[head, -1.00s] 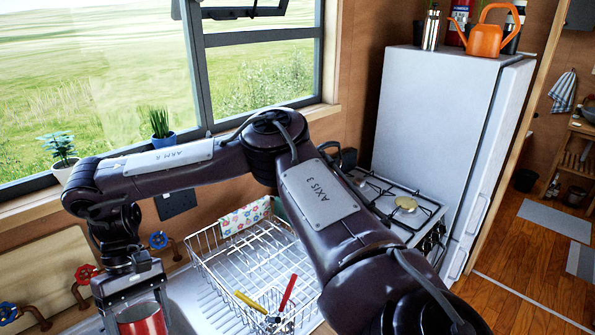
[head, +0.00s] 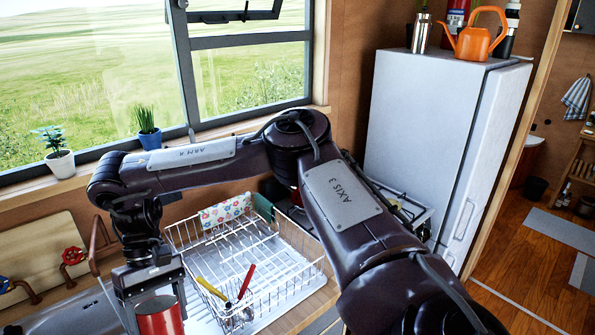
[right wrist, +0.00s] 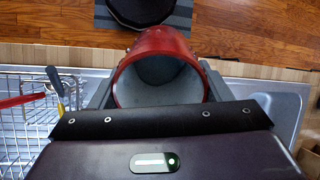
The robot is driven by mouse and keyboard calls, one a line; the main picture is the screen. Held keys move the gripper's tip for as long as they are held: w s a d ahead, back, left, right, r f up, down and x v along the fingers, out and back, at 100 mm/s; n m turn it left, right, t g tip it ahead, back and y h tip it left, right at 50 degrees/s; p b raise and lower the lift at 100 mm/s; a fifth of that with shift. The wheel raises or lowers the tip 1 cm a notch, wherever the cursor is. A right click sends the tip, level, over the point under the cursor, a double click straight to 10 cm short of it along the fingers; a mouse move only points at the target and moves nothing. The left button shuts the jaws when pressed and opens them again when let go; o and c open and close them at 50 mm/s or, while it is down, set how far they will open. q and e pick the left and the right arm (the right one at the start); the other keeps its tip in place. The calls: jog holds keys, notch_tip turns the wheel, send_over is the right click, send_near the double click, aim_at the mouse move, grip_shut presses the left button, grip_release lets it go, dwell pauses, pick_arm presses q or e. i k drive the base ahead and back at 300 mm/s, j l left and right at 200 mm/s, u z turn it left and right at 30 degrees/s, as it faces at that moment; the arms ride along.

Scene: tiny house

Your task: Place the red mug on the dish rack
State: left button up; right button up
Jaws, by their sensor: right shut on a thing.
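The red mug (head: 160,319) is held at the front left of the head view, between the fingers of my right gripper (head: 157,301). In the right wrist view the mug (right wrist: 155,42) lies between both fingers (right wrist: 160,88), its open mouth facing the camera. The white wire dish rack (head: 287,283) stands on the counter, to the right of the mug in the head view. Its wires (right wrist: 40,135) show at the left of the right wrist view. The mug is beside the rack, not over it. My left gripper is out of view.
The rack holds a flowered cloth (head: 226,210) at its back and yellow-handled and red-handled utensils (head: 246,281) at its front. Much of its floor is bare. Red tap handles (head: 73,255) are left of my arm. A stove (head: 408,212) and white fridge (head: 425,130) stand beyond.

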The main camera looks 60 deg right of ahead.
aim_at(288, 269)
jog(key=k+l, duration=0.1)
jog(key=l, duration=0.25)
jog(key=k+l, duration=0.1)
jog(key=l, duration=0.3)
jog(key=k+l, duration=0.1)
jog(key=l, duration=0.25)
jog(key=k+l, duration=0.1)
jog(key=l, duration=1.35)
